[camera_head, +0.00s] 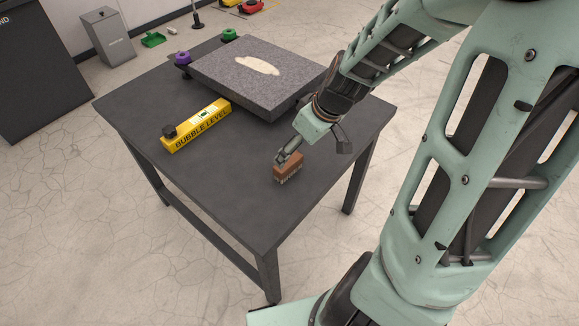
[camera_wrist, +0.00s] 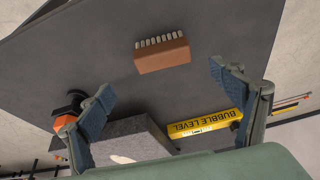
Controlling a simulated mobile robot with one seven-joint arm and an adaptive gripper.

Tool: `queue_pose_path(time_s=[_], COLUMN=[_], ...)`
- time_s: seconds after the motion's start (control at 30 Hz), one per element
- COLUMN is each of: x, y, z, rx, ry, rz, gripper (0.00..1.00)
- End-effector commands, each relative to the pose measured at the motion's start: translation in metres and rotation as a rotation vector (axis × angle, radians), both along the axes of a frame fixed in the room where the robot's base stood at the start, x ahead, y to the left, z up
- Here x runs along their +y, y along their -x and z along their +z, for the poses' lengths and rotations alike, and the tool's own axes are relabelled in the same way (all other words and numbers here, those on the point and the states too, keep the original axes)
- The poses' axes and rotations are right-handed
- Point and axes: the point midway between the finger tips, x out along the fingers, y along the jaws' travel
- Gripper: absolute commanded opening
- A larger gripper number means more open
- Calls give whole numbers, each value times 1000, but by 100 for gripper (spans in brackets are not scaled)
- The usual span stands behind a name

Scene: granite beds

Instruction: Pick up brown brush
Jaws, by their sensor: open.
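The brown brush (camera_head: 289,168) lies on the dark table near its front right edge, with pale bristles along one side. It also shows in the wrist view (camera_wrist: 162,57), at the upper middle, beyond my fingertips. My gripper (camera_head: 284,158) is just above and behind the brush in the head view and partly overlaps it. In the wrist view my gripper (camera_wrist: 160,88) is open, its two blue-padded fingers wide apart with nothing between them. The brush appears apart from both fingers.
The dark table (camera_head: 215,205) also bears a yellow bubble level (camera_head: 196,125) and a grey granite slab (camera_head: 250,75). Purple (camera_head: 182,58) and green (camera_head: 229,35) items sit at the back edge. The table front around the brush is clear. A grey bin (camera_head: 107,37) stands on the floor behind.

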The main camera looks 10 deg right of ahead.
Motion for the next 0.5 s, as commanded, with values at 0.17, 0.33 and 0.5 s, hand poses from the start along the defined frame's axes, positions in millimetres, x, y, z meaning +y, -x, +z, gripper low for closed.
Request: queue_pose_path(time_s=[0.17,0.33,0.5], x=[6,8,15], y=[-8,-11,-14], z=[-26,-34,-55], rx=[1,0,2], ry=[-2,-1,-1], rz=[1,-2,2], gripper=[86,86,86])
